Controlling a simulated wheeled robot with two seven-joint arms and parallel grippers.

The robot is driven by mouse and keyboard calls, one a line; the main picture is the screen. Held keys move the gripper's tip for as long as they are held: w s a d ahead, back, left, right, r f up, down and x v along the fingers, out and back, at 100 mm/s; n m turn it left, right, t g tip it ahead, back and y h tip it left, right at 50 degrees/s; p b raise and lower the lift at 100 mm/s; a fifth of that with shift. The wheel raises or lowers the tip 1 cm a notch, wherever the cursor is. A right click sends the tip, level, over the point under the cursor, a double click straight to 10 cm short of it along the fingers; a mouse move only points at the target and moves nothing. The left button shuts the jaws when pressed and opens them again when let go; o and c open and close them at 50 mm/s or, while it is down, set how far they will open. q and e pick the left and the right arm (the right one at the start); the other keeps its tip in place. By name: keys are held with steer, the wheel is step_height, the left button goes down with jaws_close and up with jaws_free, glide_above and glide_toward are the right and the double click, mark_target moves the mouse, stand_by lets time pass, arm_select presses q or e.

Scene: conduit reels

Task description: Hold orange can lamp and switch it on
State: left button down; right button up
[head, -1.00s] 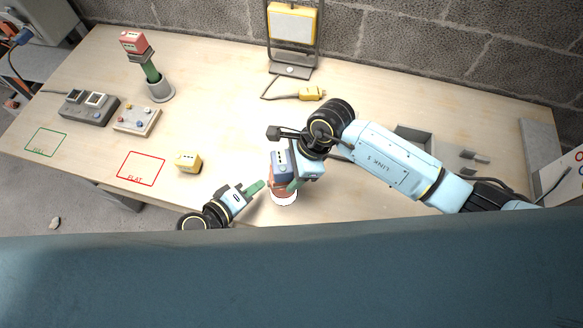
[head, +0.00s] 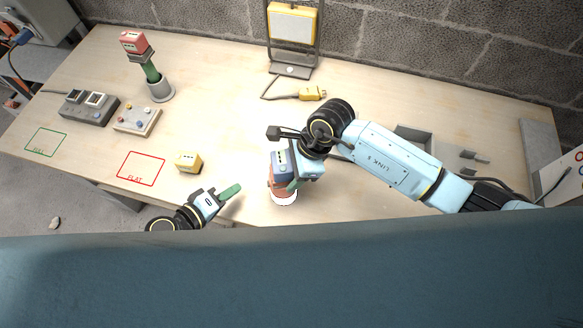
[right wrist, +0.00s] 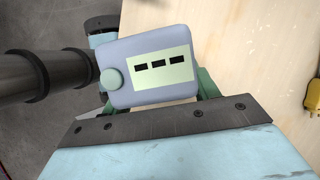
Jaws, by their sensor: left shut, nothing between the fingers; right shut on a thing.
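The orange can lamp (head: 282,189) is near the table's front edge in the head view, below my right gripper (head: 289,180). My right gripper is shut on it, with a green finger at its side. A bright white round face (head: 284,201) shows at the lamp's near end; I cannot tell whether it is lit. A blue-grey box (head: 279,161) sits over the orange can; the right wrist view shows this box (right wrist: 148,90) with three dark slots on a pale label and a round green knob (right wrist: 111,79). My left gripper (head: 231,191) is shut and empty, apart from the lamp to its left.
A yellow block (head: 188,162) lies left of the lamp, near a red-outlined square (head: 141,168). A red-topped device in a grey stand (head: 162,92), switch boxes (head: 90,107) and a work light (head: 292,24) are further back. A yellow plug (head: 313,94) lies mid-table.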

arm_select(q)
steer(key=shift+a, duration=0.35)
arm_select(e)
steer(key=shift+s+d+f, duration=0.15)
steer(key=shift+s+f, duration=0.1)
steer(key=shift+f, duration=0.1)
steer(key=o, duration=1.3)
steer(key=shift+w, duration=0.1)
steer(key=shift+r, duration=0.1)
steer(key=shift+r, duration=0.1)
steer(key=shift+w+r, duration=0.15)
steer(key=shift+r, duration=0.15)
steer(key=v, duration=1.1)
steer(key=shift+r, duration=0.2)
